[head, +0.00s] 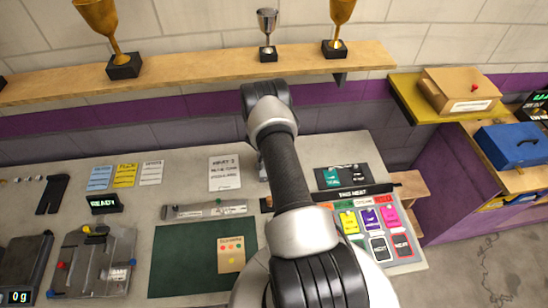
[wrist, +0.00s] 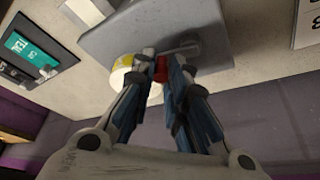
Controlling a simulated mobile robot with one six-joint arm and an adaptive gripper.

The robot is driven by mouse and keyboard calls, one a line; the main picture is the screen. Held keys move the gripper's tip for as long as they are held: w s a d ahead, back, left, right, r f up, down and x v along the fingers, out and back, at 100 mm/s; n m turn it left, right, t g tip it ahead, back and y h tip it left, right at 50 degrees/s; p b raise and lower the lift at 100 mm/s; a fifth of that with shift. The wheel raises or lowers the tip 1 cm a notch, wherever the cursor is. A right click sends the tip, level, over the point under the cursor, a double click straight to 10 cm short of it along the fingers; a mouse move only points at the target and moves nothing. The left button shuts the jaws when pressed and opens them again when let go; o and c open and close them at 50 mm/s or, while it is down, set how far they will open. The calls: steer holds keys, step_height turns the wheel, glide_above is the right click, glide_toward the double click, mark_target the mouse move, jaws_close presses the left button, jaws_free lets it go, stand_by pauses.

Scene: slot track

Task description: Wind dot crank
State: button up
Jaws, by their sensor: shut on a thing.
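In the wrist view my gripper (wrist: 163,62) is shut on a small red knob (wrist: 161,70), which shows between the fingertips. The knob seems to belong to the crank, whose short grey bar (wrist: 184,47) runs to the right from the fingertips. A grey plate (wrist: 140,30) lies behind it. A round white and yellow piece (wrist: 121,76) shows just left of the fingers, partly hidden by them. In the head view my arm reaches to the back of the bench and hides my gripper and most of the crank.
A white printed sheet (head: 225,173) lies left of my arm, and a dark panel with a teal card (head: 331,176) lies right of it. A wooden shelf (head: 190,76) with trophies hangs above the bench. A green mat (head: 185,265) lies at the front.

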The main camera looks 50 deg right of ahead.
jaws_close()
steer(key=m+b, duration=0.1)
steer(key=m+g+b, duration=0.1)
steer(key=shift+s+a+f+m, duration=0.1)
steer(key=shift+a+f+m, duration=0.05)
steer(key=shift+a+m, duration=0.25)
steer(key=m+b, duration=0.1)
steer(key=m+g+b, duration=0.1)
steer(key=m+b, duration=0.1)
steer(key=shift+s+a+m, duration=0.1)
steer(key=shift+a+m, duration=0.2)
steer(key=shift+a, duration=0.1)
steer(key=m+g+b, duration=0.1)
steer(key=m+b, duration=0.1)
steer(key=a+m+y+b, duration=0.1)
steer(key=m+b, duration=0.1)
steer(key=shift+g, duration=0.4)
steer(key=shift+a+m+y+b, duration=0.25)
steer(key=shift+m+y+b, duration=0.15)
steer(key=shift+m+b, duration=0.45)
steer(key=shift+g, duration=0.3)
steer(key=o, duration=0.7)
jaws_free()
steer(key=shift+o, duration=0.2)
